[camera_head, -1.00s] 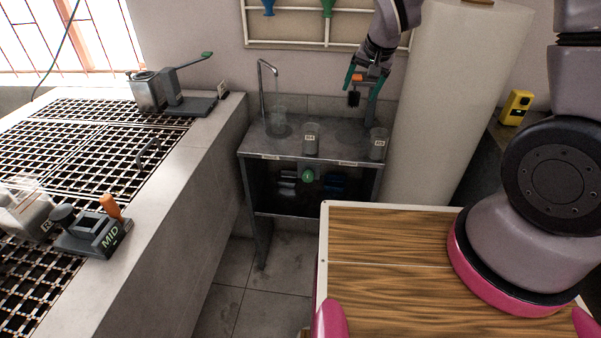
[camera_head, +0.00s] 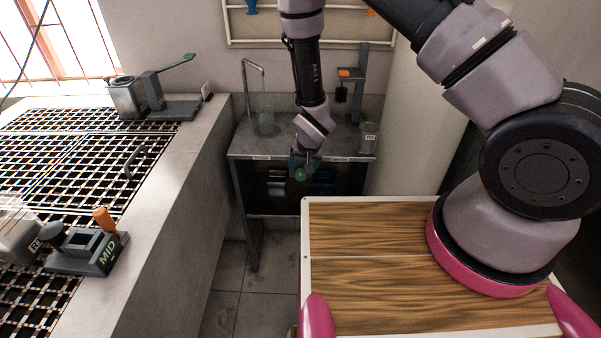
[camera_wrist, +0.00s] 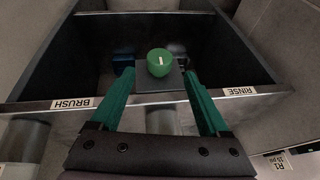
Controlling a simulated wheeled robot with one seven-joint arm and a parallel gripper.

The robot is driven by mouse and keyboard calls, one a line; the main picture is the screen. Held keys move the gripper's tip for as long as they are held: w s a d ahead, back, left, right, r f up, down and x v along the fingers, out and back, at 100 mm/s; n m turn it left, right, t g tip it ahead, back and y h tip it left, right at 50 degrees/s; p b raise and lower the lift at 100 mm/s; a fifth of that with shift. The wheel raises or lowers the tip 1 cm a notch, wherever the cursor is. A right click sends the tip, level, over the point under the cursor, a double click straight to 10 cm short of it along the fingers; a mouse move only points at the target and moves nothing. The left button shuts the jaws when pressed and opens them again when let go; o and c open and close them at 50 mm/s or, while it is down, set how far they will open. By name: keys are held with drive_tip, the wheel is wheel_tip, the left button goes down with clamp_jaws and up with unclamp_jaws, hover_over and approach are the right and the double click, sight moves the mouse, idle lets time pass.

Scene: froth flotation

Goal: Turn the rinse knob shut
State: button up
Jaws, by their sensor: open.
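The rinse knob is a round green knob (camera_head: 300,174) below the top of the small grey bench, on its open dark front. In the wrist view the green knob (camera_wrist: 159,62) sits on a dark block, with a pale mark on its face pointing roughly up and down. My gripper (camera_wrist: 158,74) is open, its green fingers on the left and right of the knob in that view. I cannot tell whether either finger touches it. In the head view my gripper (camera_head: 303,160) is at the knob and partly hidden by my wrist.
A labelled beaker (camera_head: 368,138) stands on the bench top at right, with a tap (camera_head: 254,66) at left. The grated sink counter (camera_head: 150,215) is at left.

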sight(301, 172)
drive_tip(key=x, duration=0.5)
drive_tip(key=shift+f, duration=0.1)
clamp_jaws()
